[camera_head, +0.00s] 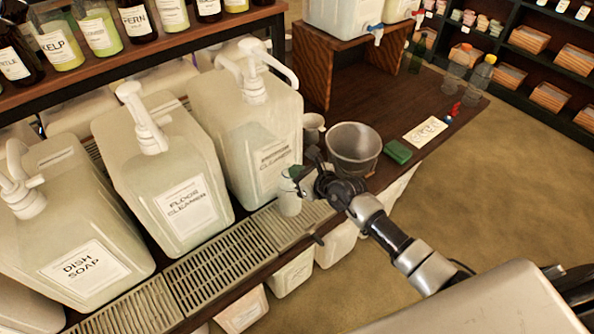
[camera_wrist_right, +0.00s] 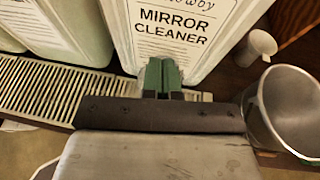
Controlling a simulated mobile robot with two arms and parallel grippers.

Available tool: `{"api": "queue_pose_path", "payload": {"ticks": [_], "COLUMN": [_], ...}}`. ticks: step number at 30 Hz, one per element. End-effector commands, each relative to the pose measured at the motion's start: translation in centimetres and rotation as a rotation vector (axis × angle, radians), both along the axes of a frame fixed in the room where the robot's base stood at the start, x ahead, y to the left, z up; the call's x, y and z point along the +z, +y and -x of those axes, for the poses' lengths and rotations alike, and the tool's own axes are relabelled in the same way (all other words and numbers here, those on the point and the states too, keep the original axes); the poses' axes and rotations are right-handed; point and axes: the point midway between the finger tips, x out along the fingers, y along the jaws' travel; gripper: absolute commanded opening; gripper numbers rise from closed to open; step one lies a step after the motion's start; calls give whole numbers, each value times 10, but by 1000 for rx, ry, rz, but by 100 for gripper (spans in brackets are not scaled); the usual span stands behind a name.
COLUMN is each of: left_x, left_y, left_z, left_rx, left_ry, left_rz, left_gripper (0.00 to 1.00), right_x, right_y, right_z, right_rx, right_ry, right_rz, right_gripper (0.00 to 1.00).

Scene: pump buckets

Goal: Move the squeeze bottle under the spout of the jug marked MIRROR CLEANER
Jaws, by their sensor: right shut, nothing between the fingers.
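The jug marked MIRROR CLEANER (camera_head: 246,125) is the rightmost large white jug in the head view, with a white pump (camera_head: 253,84) on top. Its label reads clearly in the wrist view (camera_wrist_right: 172,33). A small pale translucent bottle (camera_head: 289,197), seemingly the squeeze bottle, stands upright by the drip grate at the jug's front right. My right gripper (camera_head: 299,179) is beside its upper part and partly covers it; I cannot tell whether they touch. In the wrist view the green fingertips (camera_wrist_right: 161,75) are together and empty, in front of the jug. My left gripper is out of view.
Jugs marked FLOOR CLEANER (camera_head: 180,190) and DISH SOAP (camera_head: 75,240) stand to the left along the grate (camera_head: 225,255). A metal bucket (camera_head: 354,148), a white cup (camera_head: 313,128) and a green sponge (camera_head: 398,151) sit to the right. Clear bottles (camera_head: 480,73) stand farther back.

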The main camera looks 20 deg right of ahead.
Motion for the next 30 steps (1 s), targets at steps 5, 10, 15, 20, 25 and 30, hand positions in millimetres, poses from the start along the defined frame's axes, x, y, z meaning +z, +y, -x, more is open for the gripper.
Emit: {"api": "queue_pose_path", "payload": {"ticks": [5, 10, 15, 20, 25, 30], "left_x": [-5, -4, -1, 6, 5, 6], "left_y": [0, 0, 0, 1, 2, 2], "left_z": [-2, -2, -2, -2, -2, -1], "left_rx": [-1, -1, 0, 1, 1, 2], "left_ry": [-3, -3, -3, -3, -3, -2], "left_rz": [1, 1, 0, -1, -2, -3], "left_gripper": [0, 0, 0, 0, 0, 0], "right_x": [-6, -6, -5, -4, -5, -4], "right_y": [0, 0, -3, -13, -13, -13], "right_z": [0, 0, 6, 24, 25, 25], "right_rx": [-1, -1, -1, -1, -1, -1], "right_ry": [-1, -1, 0, 0, -2, -2], "right_rz": [-3, -3, -2, -2, -3, -3], "right_gripper": [0, 0, 0, 0, 0, 0]}}
